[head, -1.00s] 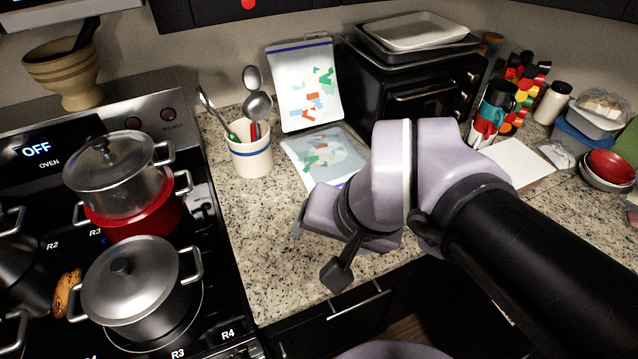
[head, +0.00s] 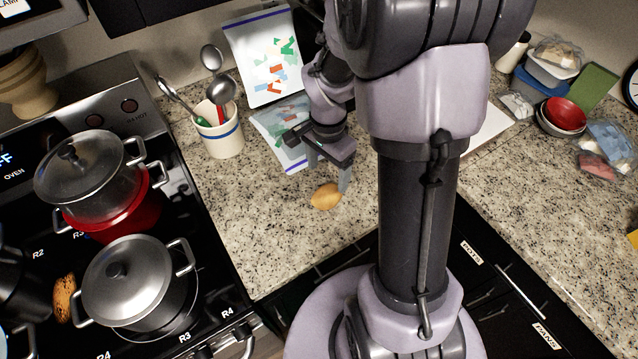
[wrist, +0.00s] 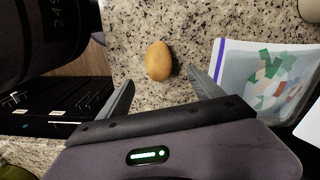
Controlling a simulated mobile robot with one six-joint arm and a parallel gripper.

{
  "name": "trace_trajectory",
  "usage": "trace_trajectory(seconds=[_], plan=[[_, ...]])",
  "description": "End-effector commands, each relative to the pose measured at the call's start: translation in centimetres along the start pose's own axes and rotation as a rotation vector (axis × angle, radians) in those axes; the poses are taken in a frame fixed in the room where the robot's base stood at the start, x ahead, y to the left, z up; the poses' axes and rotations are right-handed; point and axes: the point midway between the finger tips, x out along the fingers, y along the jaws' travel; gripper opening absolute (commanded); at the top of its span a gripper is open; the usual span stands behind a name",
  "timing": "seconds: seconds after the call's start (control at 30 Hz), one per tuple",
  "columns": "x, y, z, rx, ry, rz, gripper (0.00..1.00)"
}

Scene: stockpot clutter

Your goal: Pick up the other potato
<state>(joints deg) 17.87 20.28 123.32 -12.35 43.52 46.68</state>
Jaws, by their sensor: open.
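A smooth tan potato (head: 326,196) lies on the speckled granite counter near its front edge. It also shows in the wrist view (wrist: 158,61), just beyond the fingertips and between their lines. My gripper (head: 328,178) is open and empty, pointing down over the counter, with its fingers close to the potato. In the wrist view both fingers of my gripper (wrist: 160,80) are spread on either side, and I see no clear contact. A rough brown item (head: 63,298) sits on the stove beside the front pot; I cannot tell whether it is a potato.
A lidded steel pot (head: 138,284) and a red pot (head: 125,215) stand on the stove at left. A utensil crock (head: 219,132) stands behind the potato to the left. Printed zip bags (head: 264,60) are behind my gripper. Bare counter lies left of the potato.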

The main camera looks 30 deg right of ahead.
Motion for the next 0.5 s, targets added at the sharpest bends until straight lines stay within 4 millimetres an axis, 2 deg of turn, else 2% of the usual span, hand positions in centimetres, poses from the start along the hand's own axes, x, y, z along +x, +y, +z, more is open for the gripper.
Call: trace_trajectory(seconds=[0.03, 0.1, 0.27, 0.4, 0.5], plan=[[1.7, 0.1, 0.1, 0.001, -0.002, 0.002, 0.76], [3.0, 0.0, 0.1, 0.000, -0.001, 0.001, 0.76], [4.8, 0.1, 0.1, -0.001, 0.000, 0.000, 0.76], [7.8, 0.3, 0.4, -0.001, -0.001, 0.000, 0.76], [9.0, 0.3, 0.4, 0.000, 0.001, 0.000, 0.76]])
